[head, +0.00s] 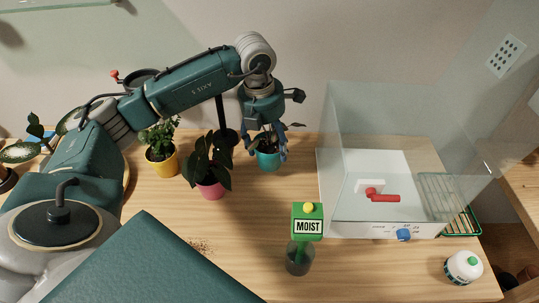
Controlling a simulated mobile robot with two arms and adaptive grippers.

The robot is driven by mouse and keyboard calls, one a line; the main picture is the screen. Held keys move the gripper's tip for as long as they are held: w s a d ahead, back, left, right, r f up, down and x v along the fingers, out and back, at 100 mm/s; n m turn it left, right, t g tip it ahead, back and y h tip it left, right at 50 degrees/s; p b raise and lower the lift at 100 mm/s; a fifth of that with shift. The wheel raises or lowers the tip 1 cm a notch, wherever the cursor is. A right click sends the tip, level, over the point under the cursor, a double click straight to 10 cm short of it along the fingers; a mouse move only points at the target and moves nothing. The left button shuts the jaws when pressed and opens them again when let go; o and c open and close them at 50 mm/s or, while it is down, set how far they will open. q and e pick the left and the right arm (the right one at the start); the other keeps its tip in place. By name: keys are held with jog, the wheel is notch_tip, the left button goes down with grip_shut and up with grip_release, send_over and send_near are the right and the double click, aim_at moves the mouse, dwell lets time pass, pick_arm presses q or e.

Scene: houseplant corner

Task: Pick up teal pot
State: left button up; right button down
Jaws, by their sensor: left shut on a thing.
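The teal pot (268,160) stands toward the back of the wooden table, left of the clear box. A small plant grows in it and is partly hidden by my gripper. My left gripper (266,146) points down over the teal pot, its fingers at the rim, and is shut on the pot. I cannot tell whether the pot is touching the table or slightly above it. My right gripper is not in view.
A pink pot (211,190) and a yellow pot (163,166) with plants stand to the left. A clear box with a white base (350,222) stands right. A green "MOIST" meter (307,222) and a white bottle (463,267) are in front. Bare table lies at centre.

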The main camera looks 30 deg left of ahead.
aim_at(270, 146)
pick_arm(q)
notch_tip(270, 146, up, 15)
jog(key=shift+r+b, duration=0.2)
jog(key=shift+b, duration=0.25)
jog(key=shift+f, duration=0.1)
dwell(0.6)
